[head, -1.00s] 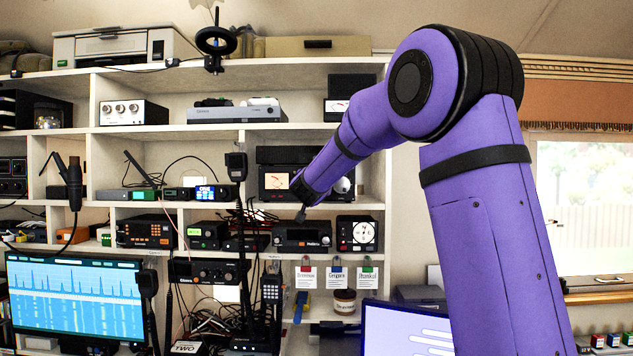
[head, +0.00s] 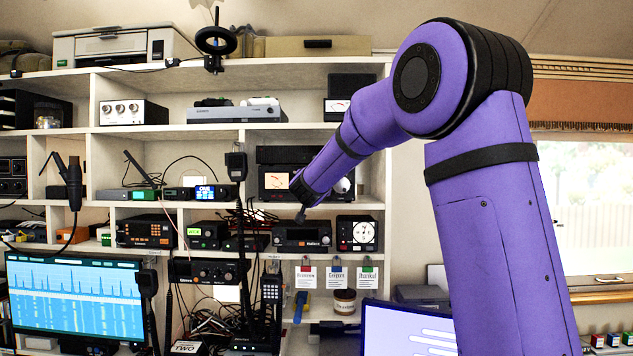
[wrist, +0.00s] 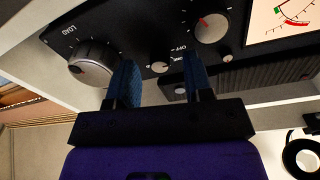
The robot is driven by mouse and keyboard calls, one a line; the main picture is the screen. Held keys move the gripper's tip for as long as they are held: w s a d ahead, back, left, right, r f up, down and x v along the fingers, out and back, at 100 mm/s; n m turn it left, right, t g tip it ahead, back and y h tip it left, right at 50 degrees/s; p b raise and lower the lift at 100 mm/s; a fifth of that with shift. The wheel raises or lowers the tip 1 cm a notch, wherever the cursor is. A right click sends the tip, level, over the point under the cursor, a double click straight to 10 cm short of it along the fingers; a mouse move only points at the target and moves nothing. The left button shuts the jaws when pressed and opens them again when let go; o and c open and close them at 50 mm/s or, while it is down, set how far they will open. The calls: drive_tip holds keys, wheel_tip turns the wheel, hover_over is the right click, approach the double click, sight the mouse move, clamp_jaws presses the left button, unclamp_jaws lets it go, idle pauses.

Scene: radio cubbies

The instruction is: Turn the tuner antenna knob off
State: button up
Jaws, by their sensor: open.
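The tuner is a dark box with a lit meter (head: 276,181) on a middle right shelf. The wrist view shows its front panel tilted, with the meter (wrist: 285,17) at top right. A large silver knob (wrist: 91,66) marked LOAD is at left, and a knob with a red mark (wrist: 211,27) is at upper right. Between them is a small silver switch knob (wrist: 160,67) beside an OFF label. My gripper (wrist: 160,68) is open, its blue fingers either side of that small knob in the picture; contact cannot be told. In the head view my gripper (head: 301,214) hides part of the tuner.
Below the tuner stand a black radio (head: 302,236) and a boxed round dial (head: 357,233). A microphone (head: 236,168) hangs at left. The shelf's right upright (head: 388,180) is close by. A black ring (wrist: 302,158) shows at the wrist view's lower right.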

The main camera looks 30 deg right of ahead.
drive_tip(key=v, duration=0.9)
drive_tip(key=shift+s+a, duration=0.25)
drive_tip(key=shift+s, duration=0.1)
